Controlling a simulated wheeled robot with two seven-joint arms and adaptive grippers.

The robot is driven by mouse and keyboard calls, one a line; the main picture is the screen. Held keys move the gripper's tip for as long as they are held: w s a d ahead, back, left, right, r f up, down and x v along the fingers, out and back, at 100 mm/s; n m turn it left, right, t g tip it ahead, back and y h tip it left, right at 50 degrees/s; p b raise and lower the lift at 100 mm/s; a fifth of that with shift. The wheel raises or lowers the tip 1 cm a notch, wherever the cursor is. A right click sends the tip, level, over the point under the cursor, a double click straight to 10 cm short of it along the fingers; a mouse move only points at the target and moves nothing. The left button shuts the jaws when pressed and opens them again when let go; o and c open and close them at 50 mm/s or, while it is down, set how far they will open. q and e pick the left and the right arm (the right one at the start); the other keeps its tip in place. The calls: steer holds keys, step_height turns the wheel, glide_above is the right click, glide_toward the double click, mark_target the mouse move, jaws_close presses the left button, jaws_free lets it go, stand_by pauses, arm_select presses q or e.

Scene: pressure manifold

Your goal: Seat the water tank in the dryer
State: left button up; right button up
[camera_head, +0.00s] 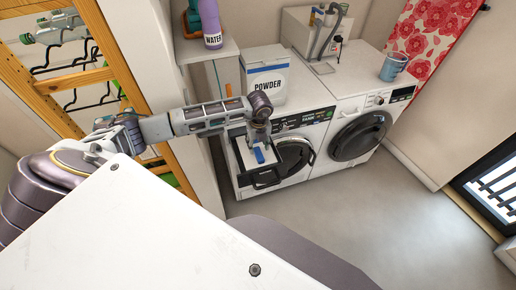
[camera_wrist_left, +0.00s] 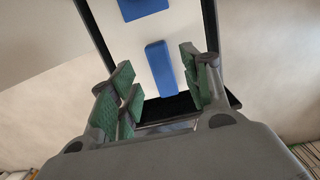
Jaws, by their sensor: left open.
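The water tank (camera_head: 245,153) is a pale tray-like body with dark edges and blue parts, in front of the upper left of the left machine (camera_head: 296,165). In the left wrist view the tank's white face (camera_wrist_left: 118,40) has a blue grip (camera_wrist_left: 160,67) and black borders. My left gripper (camera_head: 259,140) is above the tank. In the wrist view its green-padded fingers (camera_wrist_left: 160,88) are apart, on either side of the lower end of the blue grip, and I see no contact. How far the tank sits in the machine is hidden. My right gripper is not in view.
A second machine (camera_head: 352,125) stands at the right, with a blue mug (camera_head: 393,67) on top. A powder box (camera_head: 266,78) stands on the left machine. A wooden rack (camera_head: 55,105) and white wall flank the left arm. The floor (camera_head: 390,210) in front is clear.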

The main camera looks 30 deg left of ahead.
arm_select(q)
step_height(320, 180, up, 9)
steer(key=b, duration=0.1)
steer(key=shift+s+d, duration=0.25)
stand_by(0.7)
